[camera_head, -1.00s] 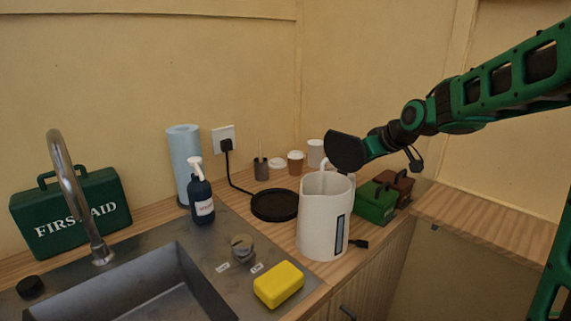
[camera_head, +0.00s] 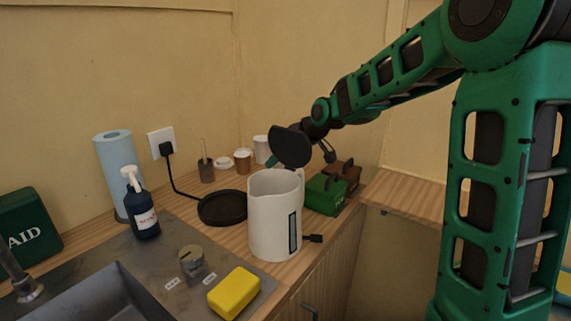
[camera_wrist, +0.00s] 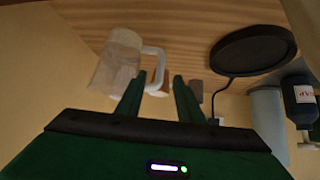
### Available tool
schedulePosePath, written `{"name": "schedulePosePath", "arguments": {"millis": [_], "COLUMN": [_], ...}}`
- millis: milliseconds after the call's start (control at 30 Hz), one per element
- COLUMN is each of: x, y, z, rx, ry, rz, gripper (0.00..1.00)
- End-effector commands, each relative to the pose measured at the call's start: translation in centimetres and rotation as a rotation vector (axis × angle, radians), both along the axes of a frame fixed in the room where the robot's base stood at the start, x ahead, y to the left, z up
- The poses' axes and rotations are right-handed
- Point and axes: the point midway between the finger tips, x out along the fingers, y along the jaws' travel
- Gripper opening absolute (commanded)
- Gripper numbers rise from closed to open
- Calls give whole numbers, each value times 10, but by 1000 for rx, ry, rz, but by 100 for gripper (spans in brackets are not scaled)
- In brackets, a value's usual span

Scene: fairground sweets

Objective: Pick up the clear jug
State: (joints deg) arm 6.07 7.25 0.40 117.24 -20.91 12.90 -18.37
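The clear jug (camera_wrist: 116,62) lies at the upper left of the wrist view, see-through, with a pale loop handle (camera_wrist: 153,66) on its right side. My gripper (camera_wrist: 158,80) is open, its two green fingers apart. The handle shows just beyond the gap between them, and the left finger overlaps its lower part. I cannot tell whether they touch. In the head view, a pale vessel (camera_head: 262,149) in the back corner looks like the jug. There my gripper (camera_head: 271,161) is mostly hidden behind the kettle's raised black lid.
A white kettle (camera_head: 268,225) with its lid raised stands in front of my gripper. A round black base (camera_head: 222,208), a lidded cup (camera_head: 243,160), and green (camera_head: 324,195) and brown (camera_head: 346,174) boxes are near. Soap (camera_head: 142,208), a paper roll (camera_head: 115,172) and a sponge (camera_head: 233,293) are left and front.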

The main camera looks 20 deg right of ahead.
Motion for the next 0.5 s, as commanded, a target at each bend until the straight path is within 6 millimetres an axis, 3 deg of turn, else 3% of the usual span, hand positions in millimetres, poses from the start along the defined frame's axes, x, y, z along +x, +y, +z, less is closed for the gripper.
{"name": "schedulePosePath", "arguments": {"millis": [500], "x": [33], "y": [13], "z": [-39], "rx": [0], "ry": [1], "rz": [2], "gripper": [34]}}
